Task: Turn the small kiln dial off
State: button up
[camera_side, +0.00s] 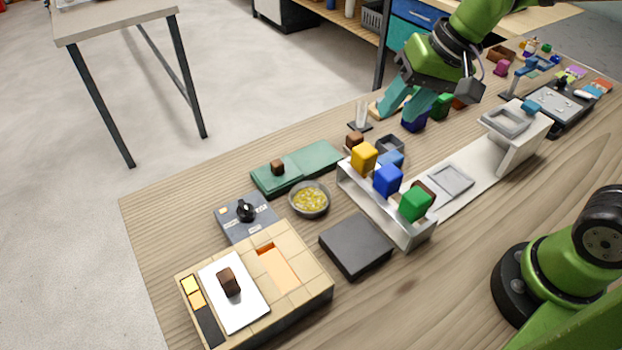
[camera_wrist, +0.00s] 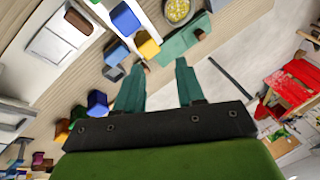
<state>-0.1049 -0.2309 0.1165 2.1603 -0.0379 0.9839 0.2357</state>
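The small kiln dial (camera_side: 246,209) is a black knob on a grey-blue control box (camera_side: 234,225) with small pale labels, in the side view at the left of the table. The labels are too small to read, so I cannot tell the dial's setting. The tan brick kiln (camera_side: 304,275) stands just in front of the box, with an orange glowing slot and a white plate carrying a dark brown block. My gripper (camera_side: 396,115) is well away, above the table's far side. Its teal fingers are apart with nothing between them, as the wrist view (camera_wrist: 158,68) shows. The dial is not visible there.
A green board (camera_side: 318,164) and a bowl of yellow pieces (camera_side: 309,199) lie near the dial box. A dark grey slab (camera_side: 355,244) is right of the kiln. A raised rack (camera_side: 386,217) holds yellow, blue and green blocks. A clear glass piece (camera_side: 361,114) stands near my gripper.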

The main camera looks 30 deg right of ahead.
jog(key=shift+s+d, duration=0.25)
jog(key=shift+d, duration=0.1)
jog(key=shift+o, duration=1.3)
jog(key=shift+a, duration=0.15)
jog(key=shift+o, duration=0.7)
jog(key=shift+w+a+f+n+g, duration=0.25)
jog(key=shift+a+f, duration=0.2)
jog(key=shift+a, duration=0.2)
jog(key=shift+w+a+f+n+g, duration=0.15)
jog(key=shift+w+a+f, duration=0.1)
jog(key=shift+a+f, duration=0.25)
jog(key=m+g+y, duration=0.2)
jog(key=m+g, duration=0.1)
jog(key=m, duration=1.1)
send_over(245, 204)
jog(key=d, duration=0.7)
jog(key=x, duration=1.6)
jog(key=shift+f, duration=0.3)
jog(key=shift+c, duration=0.4)
